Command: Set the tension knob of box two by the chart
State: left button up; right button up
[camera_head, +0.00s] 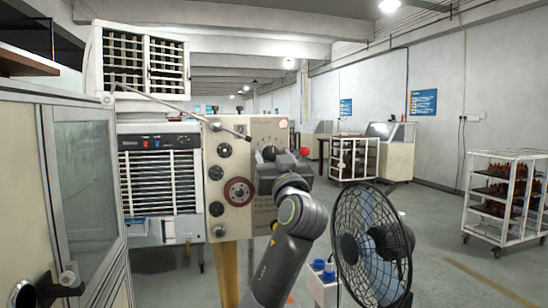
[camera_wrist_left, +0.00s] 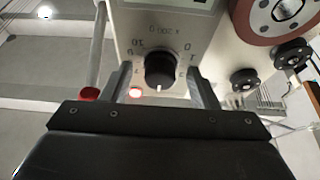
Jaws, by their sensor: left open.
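The cream winding box (camera_head: 230,220) stands ahead in the head view, with its front panel facing me. My left gripper (camera_head: 268,155) is at the upper right of this panel and covers part of it. In the left wrist view, a black tension knob (camera_wrist_left: 160,68) sits between the two fingers of the left gripper (camera_wrist_left: 161,80). The fingers are open, one on each side of the knob; I cannot tell whether they touch it. The knob's white mark points down in that upside-down view, and scale digits ring it. My right gripper is not in view.
A black fan (camera_head: 372,245) stands close by at the right. A glass-fronted cabinet (camera_head: 85,185) fills the left. A red ball-ended part (camera_head: 304,151) is beside the gripper. Blue posters (camera_head: 423,102) hang on the far wall; their text is unreadable. A white rack (camera_head: 500,235) stands farther right.

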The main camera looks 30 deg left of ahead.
pick_arm(q)
jog(key=shift+c, duration=0.2)
jog(key=c, duration=0.9)
jog(key=shift+m, duration=0.5)
jog(key=m+p, duration=0.1)
jog(key=m+t+h+p, duration=0.1)
jog(key=m, duration=0.1)
jog(key=m+t+h+p, duration=0.1)
jog(key=m, duration=0.1)
jog(key=shift+s+a+r, duration=0.1)
jog(key=shift+s+r, duration=0.05)
jog(key=shift+r, duration=0.1)
jog(key=m+h+p, duration=0.1)
jog(key=m+p, duration=0.3)
jog(key=m+h+p, duration=0.2)
jog(key=m+p, duration=0.1)
jog(key=p, duration=0.1)
jog(key=m+h+p, duration=0.2)
jog(key=m+p, duration=0.1)
jog(key=m, duration=0.1)
jog(key=shift+s+a+r+m+t+p, duration=0.15)
jog(key=shift+r+m+t+p, duration=0.15)
jog(key=shift+t+p, duration=0.1)
jog(key=shift+f+m+g+h+p, duration=0.15)
jog(key=shift+m+g+h+p, duration=0.15)
jog(key=shift+m+h+p, duration=0.7)
jog(key=shift+m+y, duration=0.3)
jog(key=shift+m, duration=0.1)
jog(key=shift+p, duration=0.3)
